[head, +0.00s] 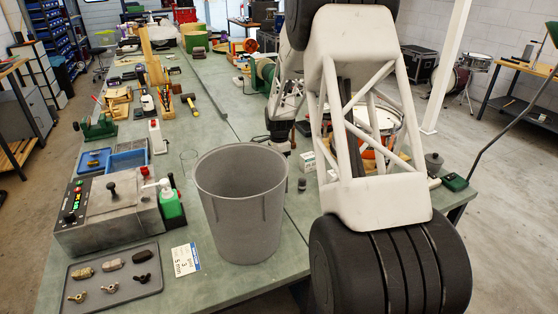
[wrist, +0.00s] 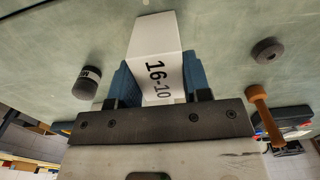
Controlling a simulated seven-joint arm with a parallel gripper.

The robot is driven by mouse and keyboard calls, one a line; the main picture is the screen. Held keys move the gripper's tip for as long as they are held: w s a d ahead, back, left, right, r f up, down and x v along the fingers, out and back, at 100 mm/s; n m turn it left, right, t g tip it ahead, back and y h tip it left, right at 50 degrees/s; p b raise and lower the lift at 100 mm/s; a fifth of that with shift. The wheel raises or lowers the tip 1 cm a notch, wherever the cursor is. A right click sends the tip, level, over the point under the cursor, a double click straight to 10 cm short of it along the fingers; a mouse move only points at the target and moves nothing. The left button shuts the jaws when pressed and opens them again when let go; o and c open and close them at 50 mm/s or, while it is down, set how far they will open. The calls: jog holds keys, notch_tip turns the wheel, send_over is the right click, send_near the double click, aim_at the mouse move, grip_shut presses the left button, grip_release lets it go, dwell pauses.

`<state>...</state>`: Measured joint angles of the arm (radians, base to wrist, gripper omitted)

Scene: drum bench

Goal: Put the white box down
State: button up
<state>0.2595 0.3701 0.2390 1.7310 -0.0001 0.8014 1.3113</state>
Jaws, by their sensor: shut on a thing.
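The white box (wrist: 158,75), marked 16-10, sits between the blue fingertips of my gripper (wrist: 160,88) in the wrist view. My gripper is shut on it, with one finger on each side. The box's far end points toward the green bench top (wrist: 60,45). I cannot tell whether it touches the bench. In the head view my own arm hides much of the area around the gripper. A small white box (head: 308,161) shows beside the arm there, but I cannot tell if it is the same one.
A dark cylinder with a white label (wrist: 90,83) stands left of the gripper in the wrist view. A dark ring (wrist: 266,50) and an orange handle (wrist: 264,112) are on the right. A large grey bin (head: 240,205) stands on the bench in the head view.

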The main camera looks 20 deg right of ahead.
jog(key=shift+f, duration=0.1)
jog(key=o, duration=1)
notch_tip(320, 180, up, 12)
jog(key=shift+r, duration=0.15)
dwell(0.6)
